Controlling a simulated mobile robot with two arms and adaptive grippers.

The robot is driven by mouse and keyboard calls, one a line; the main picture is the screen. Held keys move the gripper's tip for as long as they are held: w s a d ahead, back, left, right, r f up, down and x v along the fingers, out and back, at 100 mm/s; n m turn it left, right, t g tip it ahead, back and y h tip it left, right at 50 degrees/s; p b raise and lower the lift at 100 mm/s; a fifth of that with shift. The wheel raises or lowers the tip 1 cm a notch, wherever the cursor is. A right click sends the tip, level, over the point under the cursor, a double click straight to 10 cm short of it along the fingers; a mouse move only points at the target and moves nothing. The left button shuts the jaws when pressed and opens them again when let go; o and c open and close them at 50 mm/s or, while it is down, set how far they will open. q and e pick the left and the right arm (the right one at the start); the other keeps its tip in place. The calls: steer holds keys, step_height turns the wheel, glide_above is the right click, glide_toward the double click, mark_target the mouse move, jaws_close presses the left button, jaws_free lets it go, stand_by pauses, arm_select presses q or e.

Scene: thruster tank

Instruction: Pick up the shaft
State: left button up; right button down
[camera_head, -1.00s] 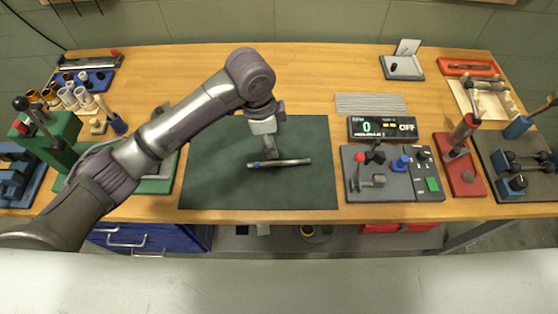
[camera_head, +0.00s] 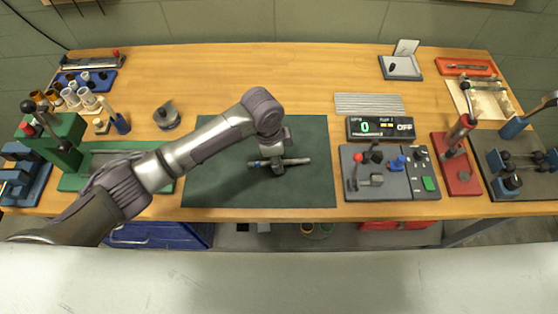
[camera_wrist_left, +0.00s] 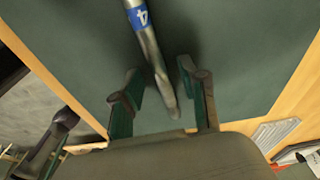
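The shaft (camera_head: 297,161) is a thin metal rod lying on the dark green mat (camera_head: 232,194), running roughly left to right in the head view. In the left wrist view the shaft (camera_wrist_left: 150,47) has a blue band marked 4 and passes between the two fingers. My left gripper (camera_head: 278,168) is low over the middle of the shaft. In the left wrist view the left gripper (camera_wrist_left: 162,96) is open, its fingers on either side of the shaft with gaps. Whether the fingers touch the mat cannot be told. My right gripper is not in view.
A grey control panel with levers (camera_head: 395,184) stands right of the mat, below a display (camera_head: 380,128) reading 0 and OFF. A green press (camera_head: 58,140) stands at the left. A red-based lever fixture (camera_head: 457,175) is further right. The table behind the mat is clear.

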arm_select(q)
jaws_close()
steer(key=shift+r, duration=0.1)
